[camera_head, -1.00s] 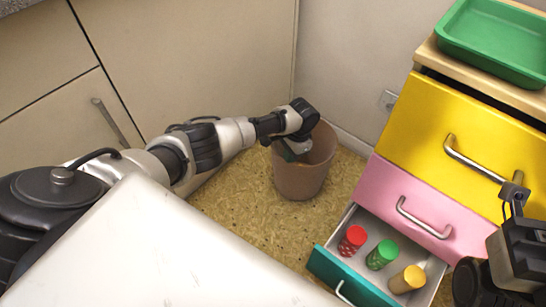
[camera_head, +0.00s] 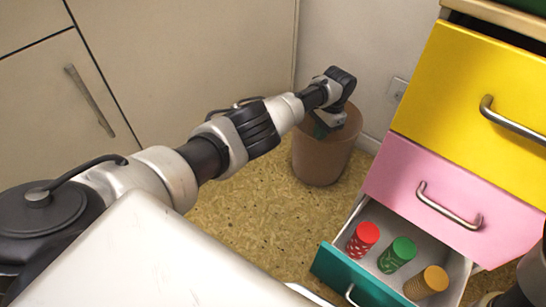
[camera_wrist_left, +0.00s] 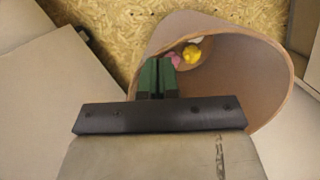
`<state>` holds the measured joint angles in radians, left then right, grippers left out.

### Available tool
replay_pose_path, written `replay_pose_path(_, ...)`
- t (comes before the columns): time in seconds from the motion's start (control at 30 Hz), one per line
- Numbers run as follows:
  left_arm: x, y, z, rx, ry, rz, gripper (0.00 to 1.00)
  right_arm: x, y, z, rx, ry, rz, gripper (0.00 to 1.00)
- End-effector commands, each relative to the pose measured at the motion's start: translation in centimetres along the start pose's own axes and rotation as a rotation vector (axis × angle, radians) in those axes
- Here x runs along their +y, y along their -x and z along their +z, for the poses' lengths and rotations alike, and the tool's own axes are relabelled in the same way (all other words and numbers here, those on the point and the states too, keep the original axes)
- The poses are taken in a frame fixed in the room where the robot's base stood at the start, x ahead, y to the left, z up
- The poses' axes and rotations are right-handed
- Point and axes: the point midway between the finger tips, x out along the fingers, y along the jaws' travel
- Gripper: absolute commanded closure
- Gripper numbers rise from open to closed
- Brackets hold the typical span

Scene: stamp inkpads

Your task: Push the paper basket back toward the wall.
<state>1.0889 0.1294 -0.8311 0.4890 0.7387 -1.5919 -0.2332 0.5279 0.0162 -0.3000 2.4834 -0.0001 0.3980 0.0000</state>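The brown paper basket (camera_head: 322,160) stands upright on the floor near the wall (camera_head: 352,40), left of the drawer unit. My left arm reaches over the floor to it. My left gripper (camera_head: 325,124) points down at the basket's mouth, its tips partly hidden by the near rim. In the left wrist view the green fingers (camera_wrist_left: 157,78) are together, with nothing seen between them, at the basket's open mouth (camera_wrist_left: 225,75). I cannot tell whether they touch its side. My right gripper is not in view; only dark parts of mine show at the lower right edge.
A drawer unit with yellow (camera_head: 470,95) and pink (camera_head: 430,190) drawers stands right. Its open teal drawer (camera_head: 350,280) holds red, green and yellow cylinders. Beige cabinets (camera_head: 190,70) stand left. Yellow and pink scraps (camera_wrist_left: 192,53) lie inside the basket. Floor (camera_head: 240,220) before it is clear.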

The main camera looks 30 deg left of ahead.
Motion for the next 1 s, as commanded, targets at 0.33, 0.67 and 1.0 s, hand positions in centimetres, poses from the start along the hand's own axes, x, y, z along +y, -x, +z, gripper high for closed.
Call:
replay_pose_path(0.33,0.1,-0.1,0.1,-0.001,0.0,0.002,1.0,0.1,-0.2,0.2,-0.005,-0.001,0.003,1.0)
replay_pose_path(0.67,0.1,2.8,0.3,0.001,0.0,0.001,1.0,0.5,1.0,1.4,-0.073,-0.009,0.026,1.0)
replay_pose_path(1.0,0.1,9.3,0.2,0.0,-0.001,0.001,1.0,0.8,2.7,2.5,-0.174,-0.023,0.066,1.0)
